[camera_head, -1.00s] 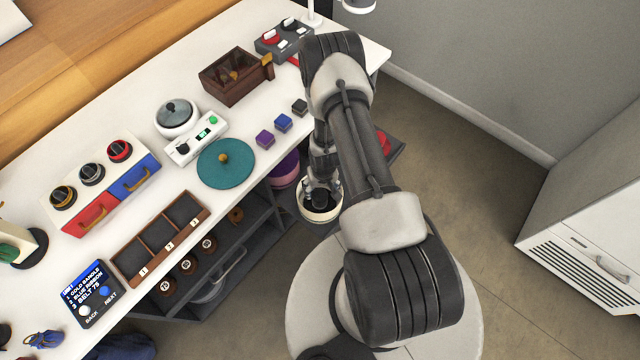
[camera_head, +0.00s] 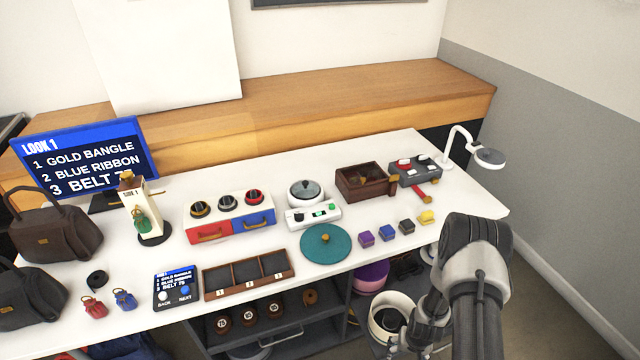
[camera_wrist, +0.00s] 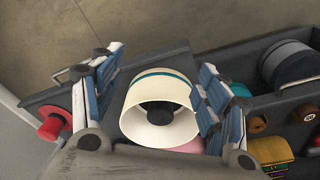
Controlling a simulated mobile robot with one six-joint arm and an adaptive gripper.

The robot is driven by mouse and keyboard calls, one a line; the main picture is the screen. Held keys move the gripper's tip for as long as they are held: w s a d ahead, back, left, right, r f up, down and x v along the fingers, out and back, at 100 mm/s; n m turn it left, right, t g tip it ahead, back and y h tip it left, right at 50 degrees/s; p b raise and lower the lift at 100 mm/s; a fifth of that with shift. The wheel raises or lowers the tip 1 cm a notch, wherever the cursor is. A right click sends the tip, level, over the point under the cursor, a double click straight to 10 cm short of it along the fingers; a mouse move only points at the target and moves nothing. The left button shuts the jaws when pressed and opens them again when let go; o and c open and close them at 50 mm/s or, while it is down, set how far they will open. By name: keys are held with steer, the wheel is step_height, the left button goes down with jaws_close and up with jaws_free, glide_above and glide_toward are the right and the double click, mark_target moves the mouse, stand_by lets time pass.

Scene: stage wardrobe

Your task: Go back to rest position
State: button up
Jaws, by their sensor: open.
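My arm (camera_head: 475,275) hangs at the lower right of the head view, bent down past the table's front edge. My gripper (camera_wrist: 160,85) shows in the wrist view with its blue-padded fingers spread apart and nothing held. Between and beyond the fingers is a white round container (camera_wrist: 158,118) with a teal band and a dark thing inside. A white bin (camera_head: 407,302) with dark contents stands beside my arm in the head view. My fingertips cannot be made out clearly there.
A lamp (camera_head: 489,158) stands at the back right corner. A wall is on the right.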

steer(key=w+a+r+t, duration=0.1)
steer(key=w+r, duration=0.3)
steer(key=r, duration=0.6)
steer(key=w+r, duration=0.4)
steer(key=r, duration=0.7)
steer(key=s+a+r+n, duration=0.1)
steer(key=a+r, duration=0.2)
steer(key=r, duration=1.1)
steer(key=s+a+r+n+t, duration=0.1)
steer(key=s+a+r, duration=0.3)
steer(key=s+r, duration=0.6)
steer(key=s+a+r+t, duration=0.1)
steer(key=s+a+r, duration=0.3)
steer(key=s+r, duration=0.7)
steer(key=s, duration=0.3)
steer(key=shift+s+n, duration=0.25)
steer(key=shift+n, duration=0.15)
